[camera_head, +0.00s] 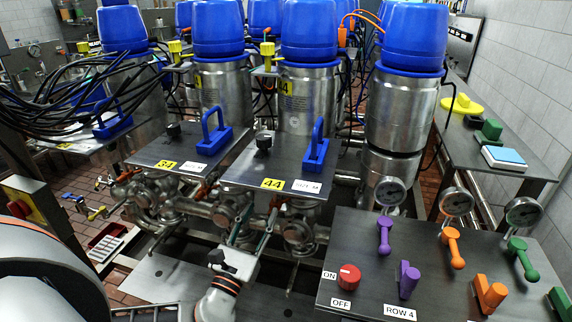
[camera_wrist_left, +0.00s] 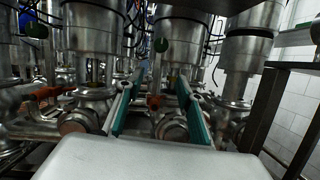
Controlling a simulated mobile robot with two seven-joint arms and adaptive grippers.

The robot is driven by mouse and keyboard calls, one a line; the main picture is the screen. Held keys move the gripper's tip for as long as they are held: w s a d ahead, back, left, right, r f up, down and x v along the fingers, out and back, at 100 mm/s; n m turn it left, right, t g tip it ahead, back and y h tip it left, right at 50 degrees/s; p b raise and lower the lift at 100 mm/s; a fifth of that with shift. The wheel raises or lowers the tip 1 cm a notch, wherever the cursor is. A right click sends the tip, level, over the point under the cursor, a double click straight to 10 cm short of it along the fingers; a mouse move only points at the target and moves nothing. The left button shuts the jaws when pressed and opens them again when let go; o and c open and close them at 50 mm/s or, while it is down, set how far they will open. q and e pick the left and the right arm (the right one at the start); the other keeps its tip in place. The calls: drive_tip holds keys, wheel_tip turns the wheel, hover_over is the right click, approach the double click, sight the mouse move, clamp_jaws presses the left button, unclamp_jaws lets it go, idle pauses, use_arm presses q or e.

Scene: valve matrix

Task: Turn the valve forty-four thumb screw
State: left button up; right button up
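The valve station with the yellow "44" label (camera_head: 272,183) has a dark top plate (camera_head: 240,172) with a black knob (camera_head: 264,140) and a blue handle (camera_head: 316,149). I cannot tell for sure which part is the thumb screw. My left gripper (camera_head: 257,224) is below the front edge of this plate, its teal fingers spread and empty. In the left wrist view the open fingers (camera_wrist_left: 154,88) point at the pipework, with a red-orange part (camera_wrist_left: 153,102) showing in the gap between them. A dark green round knob (camera_wrist_left: 175,52) hangs above it. My right gripper is not in view.
The "34" plate (camera_head: 165,165) with its own knob and blue handle stands to the left. A control panel (camera_head: 350,235) with a red dial and coloured levers is at the front right. Steel pipes and tanks crowd the space around the gripper.

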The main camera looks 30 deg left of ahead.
use_arm(q)
drive_tip(key=w+a+r+m+t+p, duration=0.1)
drive_tip(key=w+r+m+p, duration=0.1)
drive_tip(key=w+r, duration=0.4)
drive_tip(key=shift+w+a, duration=0.25)
drive_tip(key=shift+w, duration=0.55)
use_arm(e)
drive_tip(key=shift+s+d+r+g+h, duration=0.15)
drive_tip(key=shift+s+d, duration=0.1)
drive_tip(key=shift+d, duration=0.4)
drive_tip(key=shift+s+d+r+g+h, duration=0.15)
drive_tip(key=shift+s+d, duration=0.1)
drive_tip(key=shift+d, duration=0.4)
use_arm(q)
drive_tip(key=shift+r, duration=0.1)
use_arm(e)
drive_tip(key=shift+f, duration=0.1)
use_arm(q)
clamp_jaws()
